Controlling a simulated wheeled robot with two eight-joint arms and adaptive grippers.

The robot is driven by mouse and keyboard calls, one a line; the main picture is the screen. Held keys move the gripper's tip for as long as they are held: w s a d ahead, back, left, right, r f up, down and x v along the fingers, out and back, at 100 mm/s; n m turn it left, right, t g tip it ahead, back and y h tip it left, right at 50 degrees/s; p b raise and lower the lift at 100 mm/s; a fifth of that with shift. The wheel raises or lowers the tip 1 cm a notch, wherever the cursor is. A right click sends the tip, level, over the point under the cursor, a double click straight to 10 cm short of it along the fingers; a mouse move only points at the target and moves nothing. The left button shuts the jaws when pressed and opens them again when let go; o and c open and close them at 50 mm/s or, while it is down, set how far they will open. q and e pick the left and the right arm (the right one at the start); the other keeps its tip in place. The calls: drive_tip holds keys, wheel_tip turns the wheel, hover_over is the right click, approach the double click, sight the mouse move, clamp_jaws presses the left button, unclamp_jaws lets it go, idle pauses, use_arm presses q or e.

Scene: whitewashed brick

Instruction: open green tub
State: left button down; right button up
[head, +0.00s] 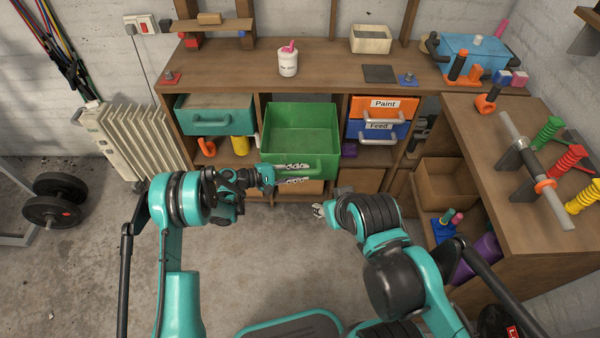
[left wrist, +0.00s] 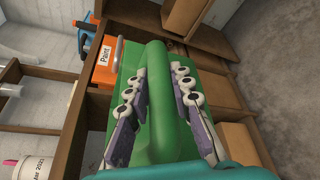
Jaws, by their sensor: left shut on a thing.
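The green tub (head: 301,128) is pulled out of the middle bay of the workbench, and its empty inside shows from above. My left gripper (head: 291,172) is at the tub's front. In the left wrist view, its two fingers (left wrist: 160,85) lie on either side of the green handle (left wrist: 156,60), shut on it. Part of the handle is hidden by the gripper in the head view. My right gripper (head: 319,210) is low in front of the bench, apart from the tub. Its fingers are too small to read.
A teal drawer (head: 215,122) is left of the tub; orange Paint (head: 385,104) and blue Feed (head: 378,131) drawers are right. A white cup (head: 288,64) stands on the bench top. A radiator (head: 132,140) stands at left. The floor in front is clear.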

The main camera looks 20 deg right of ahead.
use_arm(q)
drive_tip(key=c, duration=1.3)
unclamp_jaws()
drive_tip(key=v, duration=1.2)
